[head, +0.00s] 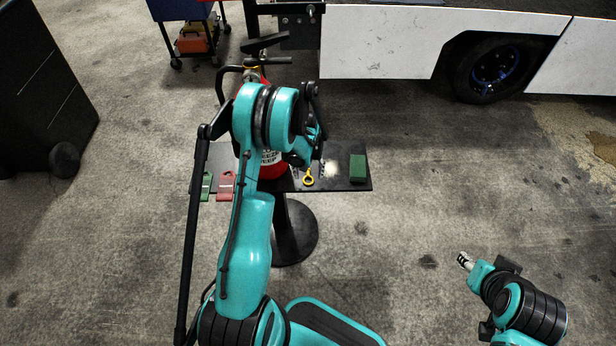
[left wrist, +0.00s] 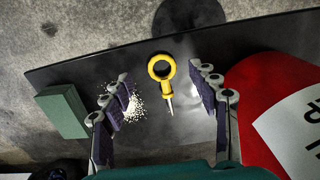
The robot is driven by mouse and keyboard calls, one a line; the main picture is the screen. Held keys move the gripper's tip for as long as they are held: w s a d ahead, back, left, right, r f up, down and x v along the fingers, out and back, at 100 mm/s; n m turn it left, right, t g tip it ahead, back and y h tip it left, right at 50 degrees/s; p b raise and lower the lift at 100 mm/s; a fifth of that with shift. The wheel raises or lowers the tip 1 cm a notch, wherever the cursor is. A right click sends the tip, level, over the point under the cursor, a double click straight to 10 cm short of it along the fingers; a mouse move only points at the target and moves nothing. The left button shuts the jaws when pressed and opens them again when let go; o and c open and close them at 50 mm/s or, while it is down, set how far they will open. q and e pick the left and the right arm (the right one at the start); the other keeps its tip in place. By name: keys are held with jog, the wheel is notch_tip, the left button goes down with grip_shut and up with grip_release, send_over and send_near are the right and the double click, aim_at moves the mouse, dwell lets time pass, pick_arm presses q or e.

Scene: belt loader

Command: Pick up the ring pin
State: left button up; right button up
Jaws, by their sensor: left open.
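The ring pin, a yellow ring with a short metal shank, lies on the black table. It shows in the left wrist view (left wrist: 162,70) and in the head view (head: 308,179). My left gripper (left wrist: 160,90) is open, with one finger on each side of the pin and apart from it. In the head view my left gripper (head: 318,158) is partly hidden behind my arm, close to the pin. My right gripper (head: 465,261) hangs at the lower right, away from the table; its jaws are too small to read.
A red fire extinguisher (left wrist: 260,75) stands beside the left gripper. A green block (head: 358,168) lies at the table's right end (head: 340,184), with pale granules nearby. A white vehicle (head: 380,45) stands behind.

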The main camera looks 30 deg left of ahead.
aim_at(308, 184)
pick_arm(q)
notch_tip(308, 184, down, 4)
jog(key=shift+s+b, duration=0.15)
jog(key=shift+b, duration=0.75)
jog(key=shift+r, duration=0.1)
jog(key=shift+c, duration=1.2)
jog(key=c, duration=1)
jog(key=shift+r+p, duration=0.5)
jog(key=shift+r, duration=0.15)
notch_tip(308, 184, up, 3)
jog(key=shift+p, duration=0.8)
jog(key=s+d+r+p, duration=0.1)
jog(key=s+r, duration=0.2)
jog(key=s, duration=0.2)
jog(key=s+d+r+p, duration=0.1)
jog(key=s+r+p, duration=0.1)
jog(key=s, duration=0.4)
jog(key=shift+s+r, duration=0.25)
jog(key=shift+r, duration=0.6)
